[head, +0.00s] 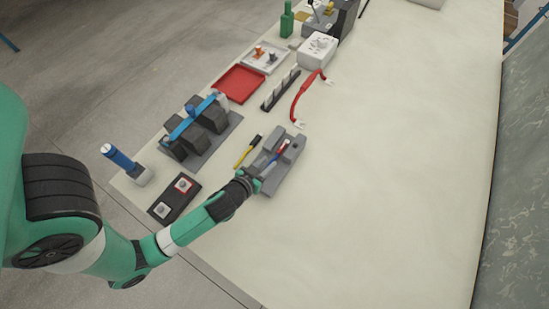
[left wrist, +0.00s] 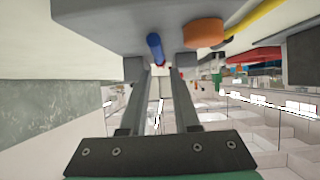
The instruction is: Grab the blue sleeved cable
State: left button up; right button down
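The blue sleeved cable (head: 269,163) lies on a grey holder (head: 290,168), with a red section towards its far end. My left gripper (head: 255,179) is at the near left end of that holder in the head view. In the left wrist view the blue end of the cable (left wrist: 155,48) sits between my two fingertips, with gaps on both sides. The fingers of my left gripper (left wrist: 161,68) are apart and close to the grey holder (left wrist: 100,20). My right gripper is not in view.
A yellow cable (head: 246,151) lies just left of the holder. A red cable with metal lugs (head: 303,95) lies further back. A grey block assembly with a blue strap (head: 190,120) and a red tray (head: 238,84) stand on the left. The table's right side is clear.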

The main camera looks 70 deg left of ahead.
aim_at(276, 155)
pick_arm(q)
jog(key=x, duration=0.4)
jog(key=shift+f, duration=0.1)
jog(key=shift+s+d, duration=0.1)
grip_shut()
jog(key=shift+r, duration=0.35)
jog(key=r, duration=0.1)
jog(key=r+p, duration=0.2)
jog(key=r, duration=0.1)
jog(key=shift+s+a, duration=0.2)
jog(key=shift+a, duration=0.15)
jog(key=s+a+r+p, duration=0.4)
jog(key=s+a+r, duration=0.3)
jog(key=a, duration=0.4)
jog(key=shift+r, duration=0.7)
